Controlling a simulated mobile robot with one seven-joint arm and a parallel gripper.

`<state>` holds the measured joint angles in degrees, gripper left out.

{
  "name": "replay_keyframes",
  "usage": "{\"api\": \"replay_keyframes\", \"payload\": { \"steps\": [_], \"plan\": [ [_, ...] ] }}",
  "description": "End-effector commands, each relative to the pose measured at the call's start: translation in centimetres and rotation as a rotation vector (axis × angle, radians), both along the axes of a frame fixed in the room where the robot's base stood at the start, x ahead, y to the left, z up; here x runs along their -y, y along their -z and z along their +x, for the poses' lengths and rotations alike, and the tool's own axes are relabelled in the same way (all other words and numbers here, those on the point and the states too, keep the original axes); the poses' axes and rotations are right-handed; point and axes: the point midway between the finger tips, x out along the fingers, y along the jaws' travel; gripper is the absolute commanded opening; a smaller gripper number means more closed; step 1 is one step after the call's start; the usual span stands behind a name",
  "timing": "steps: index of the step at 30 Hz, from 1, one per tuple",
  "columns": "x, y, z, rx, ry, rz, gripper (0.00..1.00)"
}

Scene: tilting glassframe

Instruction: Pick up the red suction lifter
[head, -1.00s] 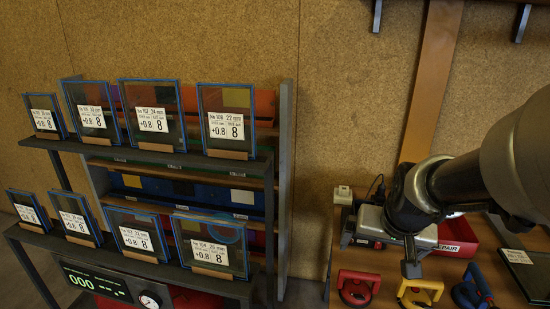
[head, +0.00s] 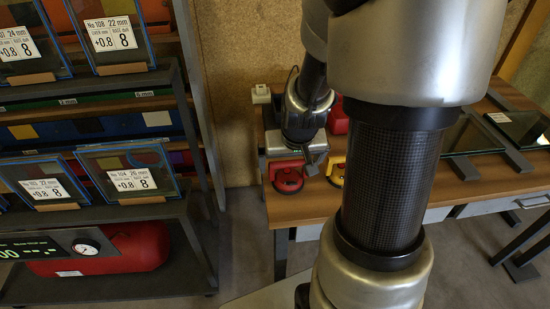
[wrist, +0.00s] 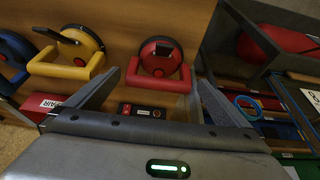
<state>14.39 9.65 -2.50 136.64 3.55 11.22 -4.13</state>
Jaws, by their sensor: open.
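The red suction lifter (head: 287,178) sits at the front left of the wooden bench in the head view, partly hidden by my gripper. In the wrist view the red lifter (wrist: 148,60) shows its round pad, black lever and red handle bar. My gripper (head: 310,170) hangs just above and behind it in the head view. In the wrist view the open fingers of my gripper (wrist: 157,78) appear on either side of the red handle bar, with nothing gripped. I cannot tell whether the fingers are level with the bar.
A yellow lifter (wrist: 85,60) lies close to the left finger, with a blue lifter (wrist: 12,58) beyond it. A red REPAIR tray (wrist: 38,104) and a small black-and-red device (wrist: 140,111) are near my gripper. The glass rack (head: 110,222) stands left of the bench (head: 330,208).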

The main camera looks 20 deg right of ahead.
Motion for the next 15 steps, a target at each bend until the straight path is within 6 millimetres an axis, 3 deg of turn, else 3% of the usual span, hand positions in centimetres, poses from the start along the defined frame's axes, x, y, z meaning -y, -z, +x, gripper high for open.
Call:
{"api": "replay_keyframes", "payload": {
  "steps": [8,15],
  "plan": [
    [0.6,4.0,1.3,-0.003,0.002,0.002,1.0],
    [0.7,4.6,1.7,0.0,0.001,0.0,1.0]
  ]
}}
